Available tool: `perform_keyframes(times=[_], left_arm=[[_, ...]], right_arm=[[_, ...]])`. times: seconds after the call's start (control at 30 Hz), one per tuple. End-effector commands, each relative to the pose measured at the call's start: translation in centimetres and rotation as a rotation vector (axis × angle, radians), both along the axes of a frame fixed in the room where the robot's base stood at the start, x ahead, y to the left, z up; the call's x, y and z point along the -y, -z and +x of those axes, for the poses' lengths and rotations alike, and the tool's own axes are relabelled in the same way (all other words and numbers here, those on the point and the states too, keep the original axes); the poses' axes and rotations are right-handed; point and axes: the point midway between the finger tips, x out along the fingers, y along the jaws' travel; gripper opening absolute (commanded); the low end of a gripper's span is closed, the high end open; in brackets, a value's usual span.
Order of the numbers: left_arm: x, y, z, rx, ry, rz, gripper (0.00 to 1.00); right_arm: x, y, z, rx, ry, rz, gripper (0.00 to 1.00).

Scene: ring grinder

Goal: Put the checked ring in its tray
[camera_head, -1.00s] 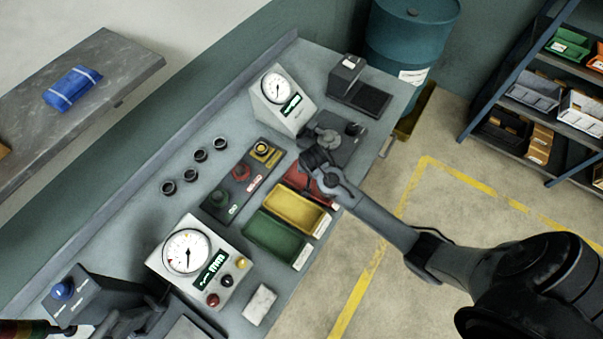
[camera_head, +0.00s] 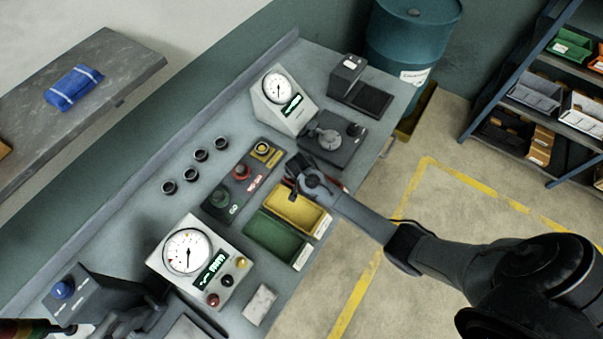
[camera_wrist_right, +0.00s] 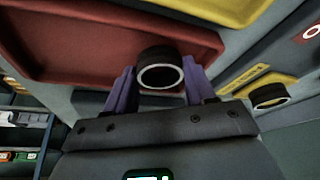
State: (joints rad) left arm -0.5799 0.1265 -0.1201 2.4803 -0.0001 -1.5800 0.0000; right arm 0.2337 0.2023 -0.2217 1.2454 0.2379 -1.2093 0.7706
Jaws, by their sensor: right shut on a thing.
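My right gripper (camera_head: 298,178) hangs over the row of trays, at the red and yellow ones. In the right wrist view its purple fingers are shut on a dark ring (camera_wrist_right: 160,72) with a light rim. The ring appears over the red tray (camera_wrist_right: 110,35); any checking mark is not visible. The head view shows only a sliver of the red tray behind the arm. The yellow tray (camera_head: 292,211) and green tray (camera_head: 274,242) lie nearer. My left gripper (camera_head: 148,310) is low at the left, by the front gauge box; its jaws are unclear.
Several dark rings (camera_head: 200,155) stand on the bench. A panel with green, red and yellow places (camera_head: 240,176) lies beside the trays. A gauge box (camera_head: 187,260) stands in front, another (camera_head: 280,103) behind, near a dark plate device (camera_head: 333,140). A white block (camera_head: 260,304) lies near the edge.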

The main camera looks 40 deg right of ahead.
Motion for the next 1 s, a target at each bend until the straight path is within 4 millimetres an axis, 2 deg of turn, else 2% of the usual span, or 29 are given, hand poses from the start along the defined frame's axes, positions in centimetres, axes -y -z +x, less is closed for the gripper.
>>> perform_keyframes(times=[0.23,0.27,0.3,0.57,0.73,0.87,1.0], left_arm=[[0.0,0.2,0.0,0.0,0.001,0.001,0.51],[0.0,0.1,0.0,0.0,0.001,0.001,0.51],[0.0,0.1,0.0,0.0,0.001,0.0,0.51],[0.2,0.1,0.0,0.0,-0.005,-0.007,0.51],[0.3,-0.1,0.0,0.0,-0.009,-0.012,0.51],[0.3,-0.4,0.0,0.0,-0.009,-0.012,0.51],[0.3,-0.6,0.0,0.0,-0.008,-0.011,0.51]], right_arm=[[0.0,0.3,0.0,0.0,0.0,0.0,0.15],[0.0,0.3,0.0,-0.001,0.0,0.0,0.59],[0.0,0.3,0.0,-0.001,0.0,0.0,0.65],[0.0,0.2,0.0,-0.001,0.0,-0.001,0.65],[-0.1,-0.4,-0.1,0.0,-0.001,-0.001,0.65],[-0.5,-1.9,-0.5,0.002,-0.001,-0.002,0.65],[-1.1,-4.2,-1.1,0.003,-0.001,-0.002,0.65]])
